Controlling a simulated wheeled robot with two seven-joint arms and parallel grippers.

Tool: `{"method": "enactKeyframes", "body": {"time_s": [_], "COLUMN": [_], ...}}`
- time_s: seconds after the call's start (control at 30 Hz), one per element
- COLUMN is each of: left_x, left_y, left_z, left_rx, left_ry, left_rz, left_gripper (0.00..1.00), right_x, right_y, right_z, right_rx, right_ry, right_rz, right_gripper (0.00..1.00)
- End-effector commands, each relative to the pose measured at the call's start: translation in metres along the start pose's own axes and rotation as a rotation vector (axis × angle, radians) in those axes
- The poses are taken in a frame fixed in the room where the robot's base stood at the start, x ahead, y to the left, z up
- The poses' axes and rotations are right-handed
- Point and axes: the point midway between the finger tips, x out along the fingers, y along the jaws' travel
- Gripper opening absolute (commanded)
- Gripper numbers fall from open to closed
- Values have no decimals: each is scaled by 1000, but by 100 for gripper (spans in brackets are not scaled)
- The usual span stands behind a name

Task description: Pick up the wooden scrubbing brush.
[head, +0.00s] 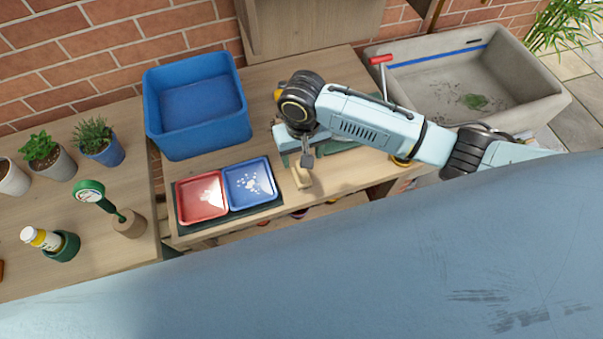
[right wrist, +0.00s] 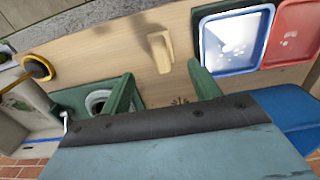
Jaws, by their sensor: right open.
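The wooden scrubbing brush (head: 301,178) is a small pale block lying on the wooden bench, just right of the blue tray. In the right wrist view the brush (right wrist: 160,50) lies past my fingertips, roughly in line with the gap between them. My right gripper (head: 307,160) is over the bench close to the brush, and its arm partly hides what lies behind. In the right wrist view the right gripper (right wrist: 163,84) has its two green fingers spread, with nothing between them. My left gripper is not in view.
A blue tray (head: 269,195) and a red tray (head: 183,216) with whitish patches sit left of the brush. A blue bin (head: 198,143) stands behind them. A grey sink (head: 540,100) is at the right. Potted plants and a bottle stand on the left bench.

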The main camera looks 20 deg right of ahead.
Motion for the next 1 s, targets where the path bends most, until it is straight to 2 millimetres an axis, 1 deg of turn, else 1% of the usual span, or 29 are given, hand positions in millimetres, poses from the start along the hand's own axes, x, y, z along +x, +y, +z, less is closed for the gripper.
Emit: {"method": "enactKeyframes", "body": {"time_s": [0.03,0.1,0.2,0.37,0.47,0.6,0.7,0.8,1.0], "left_x": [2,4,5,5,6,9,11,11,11], "left_y": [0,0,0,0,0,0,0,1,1], "left_z": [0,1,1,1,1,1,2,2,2], "left_rx": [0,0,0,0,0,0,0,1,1], "left_ry": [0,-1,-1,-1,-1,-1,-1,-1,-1], "left_rz": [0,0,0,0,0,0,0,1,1], "left_gripper": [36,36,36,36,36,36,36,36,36], "right_x": [12,24,36,45,57,79,90,94,94], "right_y": [0,0,0,-1,-1,-1,-1,-2,-1], "right_z": [0,0,0,0,-1,-3,-3,-3,-3], "right_rx": [1,0,-1,-1,-2,-2,-3,-3,-3], "right_ry": [-2,-1,0,1,0,1,2,3,3], "right_rz": [2,1,0,-1,0,0,-1,-2,-2], "right_gripper": [62,62,62,62,62,62,62,62,62]}}
